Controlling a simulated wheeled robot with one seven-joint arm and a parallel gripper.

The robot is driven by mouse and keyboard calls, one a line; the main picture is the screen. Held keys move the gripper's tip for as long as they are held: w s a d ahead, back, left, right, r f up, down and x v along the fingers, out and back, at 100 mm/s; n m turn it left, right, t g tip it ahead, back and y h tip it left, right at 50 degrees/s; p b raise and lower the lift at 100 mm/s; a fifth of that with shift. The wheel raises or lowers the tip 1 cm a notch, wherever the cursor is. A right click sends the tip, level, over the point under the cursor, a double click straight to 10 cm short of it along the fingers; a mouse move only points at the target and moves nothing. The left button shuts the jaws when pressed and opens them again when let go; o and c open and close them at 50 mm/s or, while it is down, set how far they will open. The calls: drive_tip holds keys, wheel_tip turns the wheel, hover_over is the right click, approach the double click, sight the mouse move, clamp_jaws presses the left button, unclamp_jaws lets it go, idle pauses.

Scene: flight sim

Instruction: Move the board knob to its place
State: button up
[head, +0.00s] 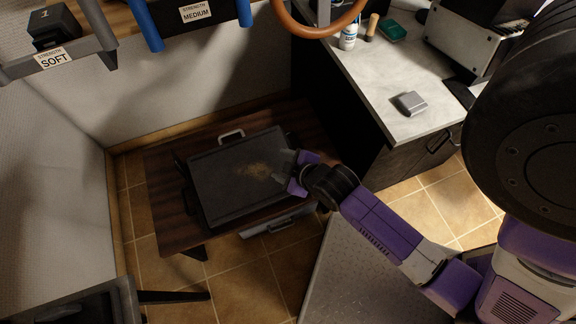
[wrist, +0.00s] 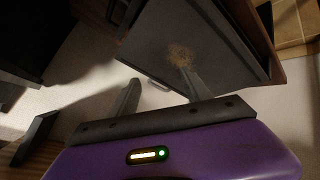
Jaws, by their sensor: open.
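A dark flat board (head: 218,190) with a tan speckled patch lies on a low brown wooden table (head: 163,208) in the head view. It also shows in the wrist view (wrist: 165,40). My gripper (head: 290,172) is over the board's right side. I cannot make out a separate board knob in either view.
A pale metal handle (head: 231,134) stands at the board's far edge. An orange ring (head: 318,31) hangs above. Tiled floor (head: 237,268) is open in front.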

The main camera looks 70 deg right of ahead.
drive_tip(key=s+a+r+t+y, duration=0.1)
drive_tip(key=s+a+r+t, duration=0.2)
drive_tip(key=a+r, duration=0.7)
drive_tip(key=shift+s+a+r+m+t+y+p, duration=0.15)
drive_tip(key=shift+s+r+m+t+y+p, duration=0.25)
drive_tip(key=shift+s, duration=0.65)
drive_tip(key=shift+f, duration=0.1)
drive_tip(key=s+a+r+t+y, duration=0.1)
drive_tip(key=s+a+r, duration=0.1)
drive_tip(key=r, duration=0.4)
drive_tip(key=s+a+r+t+y, duration=0.1)
drive_tip(key=s+a+r+t, duration=0.1)
drive_tip(key=r, duration=0.5)
drive_tip(key=shift+s+a+m+y, duration=0.4)
drive_tip(key=shift+s+a, duration=0.3)
drive_tip(key=shift+a, duration=0.4)
